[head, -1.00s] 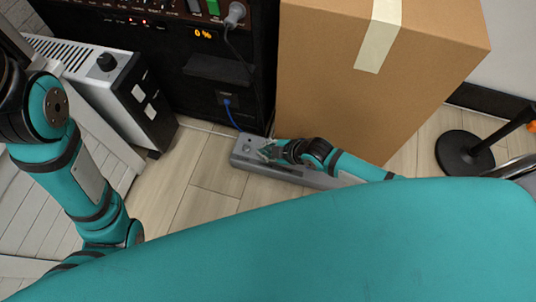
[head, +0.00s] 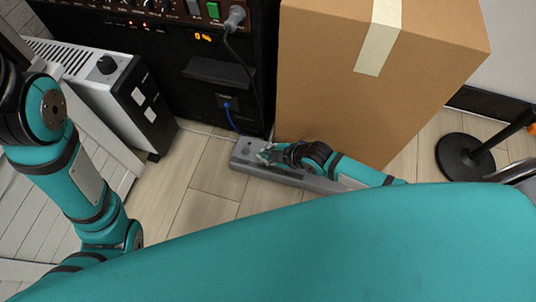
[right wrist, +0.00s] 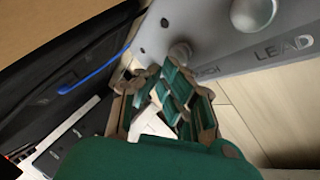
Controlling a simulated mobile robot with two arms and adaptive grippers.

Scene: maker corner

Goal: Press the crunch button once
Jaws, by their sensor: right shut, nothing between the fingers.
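A long grey pedal bar (head: 238,160) lies on the floor in front of the black amplifier and the cardboard box. In the right wrist view the pedal bar (right wrist: 215,40) has two round metal buttons. One button (right wrist: 253,14) is beside the word LEAD. The other button (right wrist: 180,53) is beside a label partly hidden by my fingers; I cannot read it fully, so I cannot confirm it is crunch. My right gripper (head: 266,153) is shut and empty over the bar's left part. Its fingertips (right wrist: 160,75) look close to this second button; contact cannot be told. My left gripper is out of view.
The black amplifier (head: 190,105) has a blue cable (head: 232,118) near the floor. A large cardboard box (head: 330,100) stands right behind the bar. A white-and-black heater-like unit (head: 130,90) is at left. A black round stand base (head: 463,155) is at right.

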